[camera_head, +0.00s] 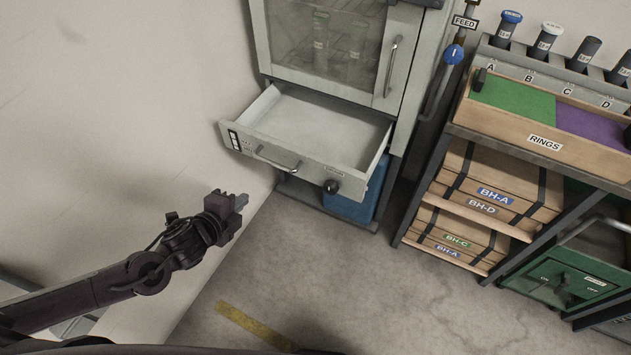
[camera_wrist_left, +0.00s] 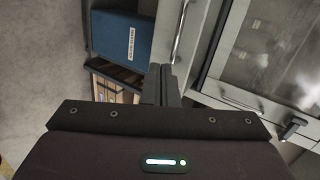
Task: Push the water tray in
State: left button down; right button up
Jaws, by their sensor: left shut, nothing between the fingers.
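The water tray (camera_head: 319,128) is a pale, open drawer pulled out below a glass-doored cabinet (camera_head: 325,48). Its front panel carries a bar handle (camera_head: 278,159), a dark knob and a small label. My left gripper (camera_head: 240,201) is shut and empty, to the left of the tray front and apart from it in the head view. In the left wrist view the shut fingers (camera_wrist_left: 161,84) point toward the cabinet front, with a bar handle (camera_wrist_left: 180,30) just beyond them. My right gripper is in neither view.
A blue container (camera_head: 352,199) stands under the tray. At right, a shelf holds wooden boxes (camera_head: 495,190) below a bin marked RINGS (camera_head: 545,142), with a green unit (camera_head: 570,275) beside them. A wall is at left. The floor (camera_head: 330,285) in front is clear.

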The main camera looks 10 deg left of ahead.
pick_arm(q)
jog(key=w+d+f+m, duration=0.1)
jog(key=w+d+f, duration=0.3)
jog(key=w+d, duration=0.3)
jog(key=shift+w+h, duration=0.4)
jog(key=shift+w, duration=1.75)
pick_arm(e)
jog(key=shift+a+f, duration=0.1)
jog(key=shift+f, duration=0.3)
pick_arm(q)
jog(key=shift+d, duration=0.1)
